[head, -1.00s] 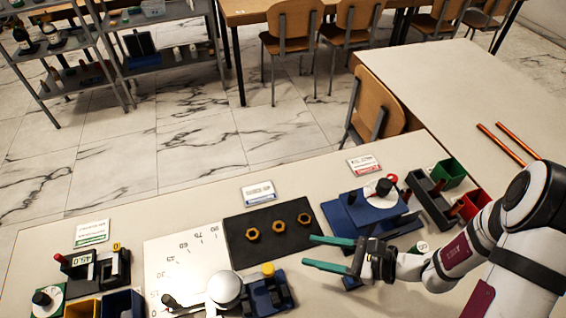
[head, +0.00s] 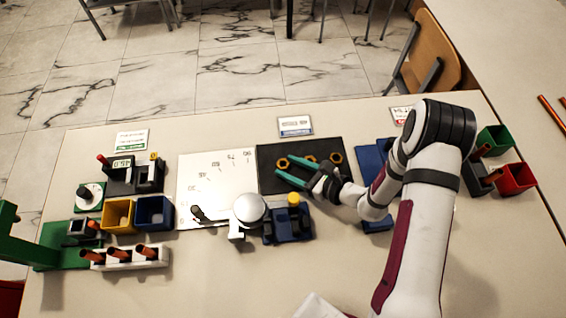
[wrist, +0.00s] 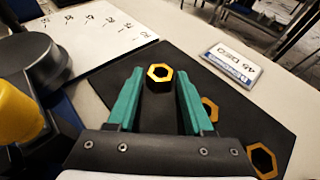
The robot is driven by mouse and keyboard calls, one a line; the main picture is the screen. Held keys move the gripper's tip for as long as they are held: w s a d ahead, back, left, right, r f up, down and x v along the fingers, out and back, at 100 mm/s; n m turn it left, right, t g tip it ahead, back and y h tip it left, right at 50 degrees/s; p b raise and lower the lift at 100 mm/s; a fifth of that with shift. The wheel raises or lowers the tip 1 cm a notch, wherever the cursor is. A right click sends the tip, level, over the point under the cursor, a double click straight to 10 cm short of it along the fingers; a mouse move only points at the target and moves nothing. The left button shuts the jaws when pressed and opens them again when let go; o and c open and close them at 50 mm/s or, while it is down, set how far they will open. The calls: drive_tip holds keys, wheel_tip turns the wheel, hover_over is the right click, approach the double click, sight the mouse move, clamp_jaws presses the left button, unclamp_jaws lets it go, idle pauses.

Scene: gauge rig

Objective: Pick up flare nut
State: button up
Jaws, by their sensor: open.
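Three brass-coloured hexagonal flare nuts lie on a black mat (head: 268,186). The left nut (head: 282,163) sits at the open tips of my gripper (head: 285,166). The middle nut (head: 310,159) is partly behind the upper finger, and the right nut (head: 336,158) is clear. In the wrist view, one nut (wrist: 160,73) shows between the two green fingertips of my gripper (wrist: 159,76), with no clear contact. The other nuts, one nearer (wrist: 210,109) and one farther right (wrist: 262,160), lie outside the right finger. My gripper is open and empty.
A white angle-marked plate (head: 190,185) lies left of the mat. A blue fixture with a yellow knob (head: 293,199) stands in front of the mat. A label card (head: 295,126) lies behind it. Blue, yellow, green and red bins stand farther out on both sides.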

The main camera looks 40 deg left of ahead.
clamp_jaws()
drive_tip(key=shift+r, duration=0.1)
